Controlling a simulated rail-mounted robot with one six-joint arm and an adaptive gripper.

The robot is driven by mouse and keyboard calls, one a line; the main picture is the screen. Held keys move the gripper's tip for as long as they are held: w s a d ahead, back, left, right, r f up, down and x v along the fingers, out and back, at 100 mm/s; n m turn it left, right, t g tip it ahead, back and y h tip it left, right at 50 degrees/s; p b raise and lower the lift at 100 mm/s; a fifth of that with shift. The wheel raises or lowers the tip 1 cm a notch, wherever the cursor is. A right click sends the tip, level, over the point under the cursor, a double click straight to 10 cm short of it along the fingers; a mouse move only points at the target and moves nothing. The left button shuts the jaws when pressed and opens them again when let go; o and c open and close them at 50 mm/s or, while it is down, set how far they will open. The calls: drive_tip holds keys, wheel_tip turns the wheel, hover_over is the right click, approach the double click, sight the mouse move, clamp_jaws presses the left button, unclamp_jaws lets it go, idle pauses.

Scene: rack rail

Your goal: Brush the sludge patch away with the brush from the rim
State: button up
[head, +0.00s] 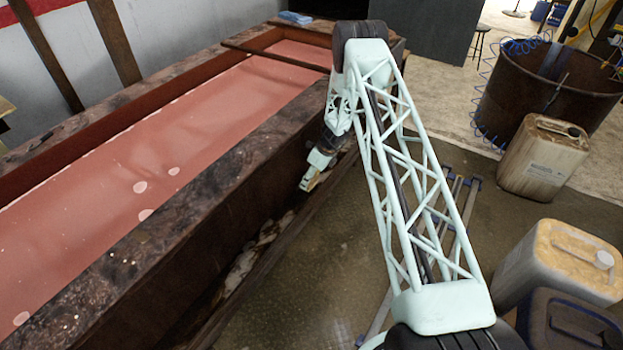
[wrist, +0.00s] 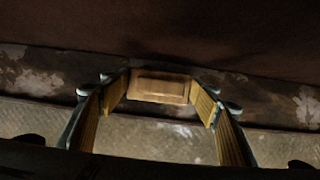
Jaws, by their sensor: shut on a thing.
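My gripper (head: 311,180) hangs low along the outer side wall of the long rusty tank (head: 215,245), below its rim. In the wrist view my gripper (wrist: 162,90) has its two yellow-padded fingers closed on a tan block, seemingly the brush (wrist: 160,86). Its bristles are hidden. In the head view a small tan end of it shows at the fingertips. Behind it in the wrist view is the dark brown tank wall (wrist: 210,35). Pale mottled blotches show on a strip below the wall; I cannot tell whether any is the sludge patch.
The tank holds pinkish-red liquid (head: 200,135). A blue item (head: 295,17) lies on its far rim. A ledge or pipe (head: 270,255) runs along the tank's foot. Canisters (head: 558,262) and a rusty drum (head: 545,105) stand at the right. Wet floor lies between.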

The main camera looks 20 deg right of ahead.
drive_tip(key=r+p, duration=0.1)
drive_tip(key=r, duration=0.3)
drive_tip(key=shift+w+d+r+p, duration=0.15)
drive_tip(key=shift+w+r+p, duration=0.05)
drive_tip(key=shift+r+p, duration=1.05)
drive_tip(key=shift+r, duration=1)
